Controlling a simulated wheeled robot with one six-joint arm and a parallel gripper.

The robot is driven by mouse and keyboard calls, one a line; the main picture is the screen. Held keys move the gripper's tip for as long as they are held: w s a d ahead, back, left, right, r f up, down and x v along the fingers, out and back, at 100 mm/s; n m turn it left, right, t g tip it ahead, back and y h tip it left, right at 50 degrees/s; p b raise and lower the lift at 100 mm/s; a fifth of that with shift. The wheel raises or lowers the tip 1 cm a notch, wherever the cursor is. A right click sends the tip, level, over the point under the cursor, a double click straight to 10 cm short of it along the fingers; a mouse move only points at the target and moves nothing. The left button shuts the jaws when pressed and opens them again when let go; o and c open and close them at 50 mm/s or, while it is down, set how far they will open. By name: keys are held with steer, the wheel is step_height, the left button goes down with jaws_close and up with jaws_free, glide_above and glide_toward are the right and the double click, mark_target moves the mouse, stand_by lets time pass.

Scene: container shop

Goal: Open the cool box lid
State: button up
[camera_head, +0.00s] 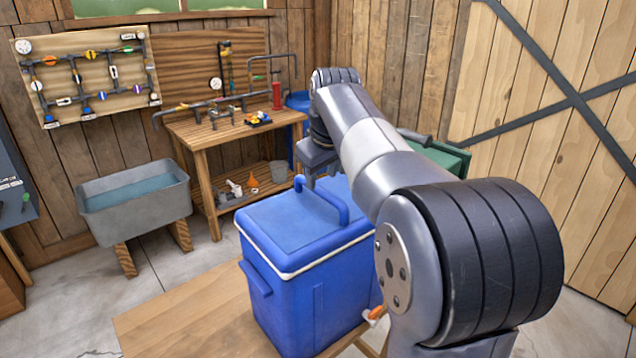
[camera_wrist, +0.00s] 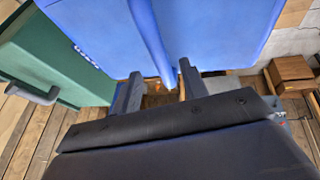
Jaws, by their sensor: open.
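The blue cool box (camera_head: 305,285) stands on a wooden table in the head view. Its blue lid (camera_head: 285,220) looks shut, flush on the white rim. An arched blue handle (camera_head: 318,196) rises from the lid. In the wrist view the blue lid (camera_wrist: 215,30) fills the top, with the handle (camera_wrist: 148,38) running down towards the gap between my fingers. No grip on it shows; whether the fingers touch it, I cannot tell.
A green box (camera_head: 440,155) with a dark handle stands behind my arm; it is at left in the wrist view (camera_wrist: 50,50). A workbench (camera_head: 215,130) with tools and a grey water trough (camera_head: 135,205) stand behind. The table top (camera_head: 190,320) is bare left of the box.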

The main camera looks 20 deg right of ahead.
mark_target(320, 188)
steer(key=shift+x, duration=1.95)
steer(key=shift+c, duration=0.3)
jaws_close()
